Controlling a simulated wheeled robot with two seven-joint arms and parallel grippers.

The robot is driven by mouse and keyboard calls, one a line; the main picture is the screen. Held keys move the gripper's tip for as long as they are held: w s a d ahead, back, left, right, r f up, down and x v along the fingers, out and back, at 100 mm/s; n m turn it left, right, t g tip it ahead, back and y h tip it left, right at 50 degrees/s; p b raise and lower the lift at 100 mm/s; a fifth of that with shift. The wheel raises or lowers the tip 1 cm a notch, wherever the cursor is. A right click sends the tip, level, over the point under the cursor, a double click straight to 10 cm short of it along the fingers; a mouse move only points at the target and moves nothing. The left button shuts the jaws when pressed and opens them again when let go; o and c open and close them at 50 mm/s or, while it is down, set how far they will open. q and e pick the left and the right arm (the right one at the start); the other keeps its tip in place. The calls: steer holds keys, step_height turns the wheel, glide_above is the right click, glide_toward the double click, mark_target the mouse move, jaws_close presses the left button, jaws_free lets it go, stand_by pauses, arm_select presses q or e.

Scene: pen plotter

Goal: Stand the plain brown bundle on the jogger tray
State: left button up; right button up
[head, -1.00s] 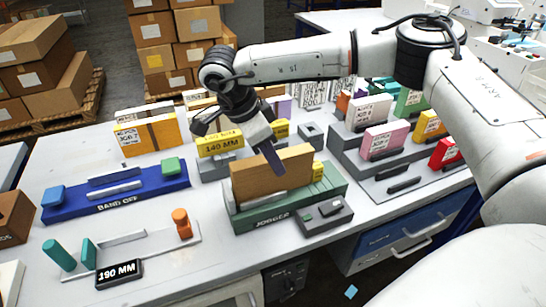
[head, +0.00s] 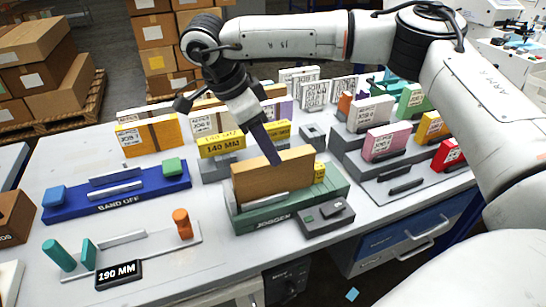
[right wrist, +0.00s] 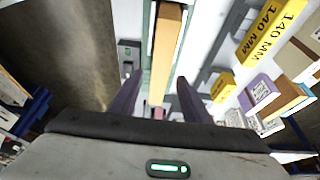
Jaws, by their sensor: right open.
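The plain brown bundle (head: 262,184) stands upright on its long edge in the green jogger tray (head: 268,219), labelled JOGGER, in the head view. In the right wrist view the bundle (right wrist: 166,45) shows as a narrow brown strip from above, between the green sides of the tray. My right gripper (head: 276,160) is open, just above and behind the bundle's top edge. In the right wrist view its two dark fingers (right wrist: 158,88) are spread apart with nothing clamped between them. My left gripper is not in view.
A blue BAND OFF fixture (head: 117,194) lies left of the tray, with a 190 MM gauge (head: 118,274) in front. A yellow 140 MM block (head: 221,144) stands behind. A grey stepped rack (head: 370,165) with coloured blocks is on the right. Dark grey control box (head: 325,218) adjoins the tray.

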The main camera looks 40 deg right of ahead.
steer(key=v, duration=0.6)
steer(key=shift+a+r, duration=0.2)
steer(key=shift+r, duration=0.15)
steer(key=shift+w, duration=0.1)
